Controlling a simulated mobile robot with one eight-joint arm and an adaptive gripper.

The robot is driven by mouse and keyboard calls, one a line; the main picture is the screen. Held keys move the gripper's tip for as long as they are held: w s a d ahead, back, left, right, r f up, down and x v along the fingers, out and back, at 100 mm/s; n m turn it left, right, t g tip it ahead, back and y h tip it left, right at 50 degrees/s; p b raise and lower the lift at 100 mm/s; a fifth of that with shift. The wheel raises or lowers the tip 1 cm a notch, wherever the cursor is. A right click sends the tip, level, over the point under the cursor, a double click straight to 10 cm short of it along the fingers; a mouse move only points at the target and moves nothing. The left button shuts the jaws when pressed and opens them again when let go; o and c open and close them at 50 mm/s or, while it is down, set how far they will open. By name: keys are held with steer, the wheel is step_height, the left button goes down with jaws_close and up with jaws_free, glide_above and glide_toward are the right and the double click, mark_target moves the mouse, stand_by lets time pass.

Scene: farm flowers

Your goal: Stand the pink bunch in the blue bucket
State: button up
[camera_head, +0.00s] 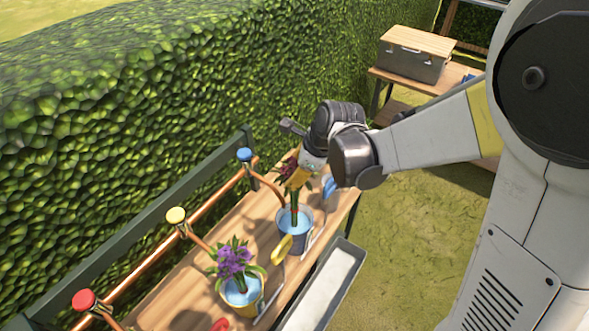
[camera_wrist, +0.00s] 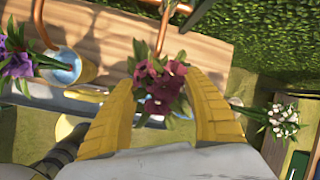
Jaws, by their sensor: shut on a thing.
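The pink bunch (camera_wrist: 160,80), with dark pink blooms, is between the yellow fingers of my gripper (camera_wrist: 162,84) in the wrist view. In the head view my gripper (camera_head: 299,176) is shut on it above the bench, with the blooms (camera_head: 287,168) partly covered. Its green stems (camera_head: 294,200) hang about upright, with a red band low on them. The blue bucket (camera_head: 297,243) is directly below, and the stem ends appear inside its rim over pale blue water. Whether they touch the bottom is hidden.
A purple bunch (camera_head: 234,259) stands in a yellow bucket (camera_head: 241,303) nearer on the bench (camera_head: 190,294). Red, yellow and blue tap knobs line the back. A grey trough (camera_head: 341,262) runs along the front. A white bunch (camera_wrist: 284,121) lies right in the wrist view.

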steer(key=shift+f+b, duration=2.65)
steer(key=shift+f, duration=0.7)
steer(key=o, duration=1.4)
steer(key=shift+o, duration=0.2)
steer(key=shift+r, duration=0.1)
steer(key=v, duration=1.2)
steer(key=s+d+r+n+t+h, duration=0.2)
steer(key=s+d+n, duration=1)
steer(key=n, duration=0.8)
steer(key=shift+s+r+n+t+h, duration=0.3)
steer(key=shift+s+t+h, duration=0.45)
steer(key=shift+s, duration=0.35)
